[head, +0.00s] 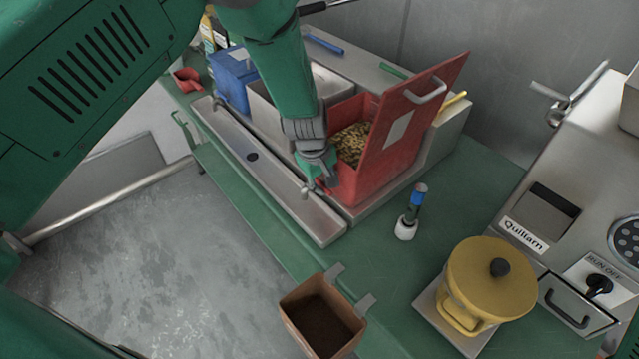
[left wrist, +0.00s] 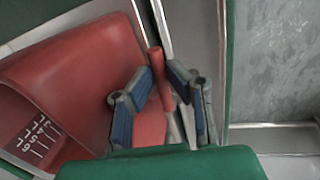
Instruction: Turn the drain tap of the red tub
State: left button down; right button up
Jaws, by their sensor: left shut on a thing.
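The red tub (head: 345,186) stands at the right end of the row of tubs, with speckled beans (head: 351,146) in it and its red lid (head: 414,121) raised. My left gripper (head: 318,184) is at the tub's front corner, above the metal trough. In the head view, the gripper mostly hides the tap. My right gripper is not in view.
A metal trough (head: 237,143) runs along the front of the tubs. A blue tub (head: 232,80) stands at the far left. A blue-capped brush-like item (head: 410,212), a yellow canister (head: 491,280) and a grinder (head: 591,225) are to the right. A brown bin (head: 318,312) hangs at the counter's front edge.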

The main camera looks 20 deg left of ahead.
pick_arm(q)
jog(key=shift+w+r+n, duration=0.15)
jog(key=shift+w+n, duration=0.2)
jog(key=shift+n, duration=0.15)
jog(key=c, duration=1.6)
grip_release()
jog(key=shift+s, duration=0.1)
